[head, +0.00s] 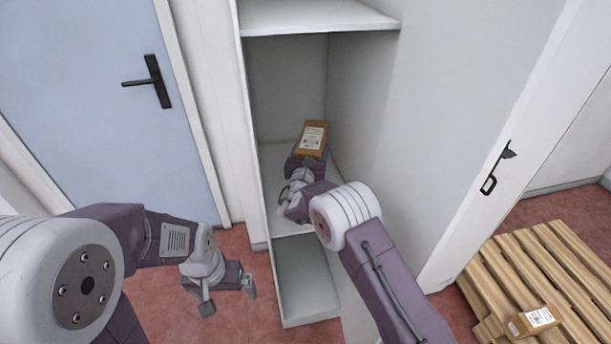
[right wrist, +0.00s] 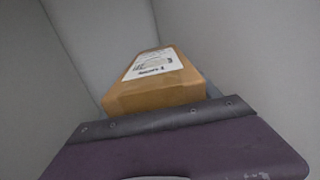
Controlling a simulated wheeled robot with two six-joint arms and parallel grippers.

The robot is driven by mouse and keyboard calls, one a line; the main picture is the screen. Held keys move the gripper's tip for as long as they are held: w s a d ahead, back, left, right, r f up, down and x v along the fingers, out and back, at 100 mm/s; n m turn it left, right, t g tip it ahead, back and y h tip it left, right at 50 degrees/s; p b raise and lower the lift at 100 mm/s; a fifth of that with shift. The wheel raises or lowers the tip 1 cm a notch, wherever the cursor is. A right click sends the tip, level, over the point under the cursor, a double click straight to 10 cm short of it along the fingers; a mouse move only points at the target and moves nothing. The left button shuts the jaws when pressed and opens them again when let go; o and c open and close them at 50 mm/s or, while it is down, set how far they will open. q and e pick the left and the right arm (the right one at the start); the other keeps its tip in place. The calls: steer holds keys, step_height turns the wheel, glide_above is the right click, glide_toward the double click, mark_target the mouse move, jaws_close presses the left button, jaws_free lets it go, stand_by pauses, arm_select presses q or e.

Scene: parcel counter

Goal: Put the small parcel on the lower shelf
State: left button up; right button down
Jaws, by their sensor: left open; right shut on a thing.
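A brown cardboard parcel (head: 314,135) with a white label is in my right gripper (head: 307,160), inside the open white cabinet. It is over the shelf board (head: 275,155) below the top one; I cannot tell whether it touches the board. In the right wrist view the parcel (right wrist: 155,97) stands out past the gripper's edge, with grey cabinet walls around it. The fingers' grip on it is mostly hidden. My left gripper (head: 228,295) is open and empty, pointing down over the red floor left of the cabinet.
The top shelf (head: 318,17) is above the held parcel, and an empty bottom compartment (head: 305,275) is below. The cabinet side walls are close around my right arm. Another labelled parcel (head: 532,320) lies on a wooden pallet (head: 520,265) at right. A blue door (head: 100,90) is at left.

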step_height(320, 180, down, 4)
steer(key=shift+w+r, duration=0.1)
steer(key=shift+r, duration=0.1)
steer(key=shift+f, duration=1.9)
steer(key=shift+f+b, duration=0.1)
steer(key=shift+b, duration=0.2)
steer(key=shift+c, duration=0.8)
jaws_free()
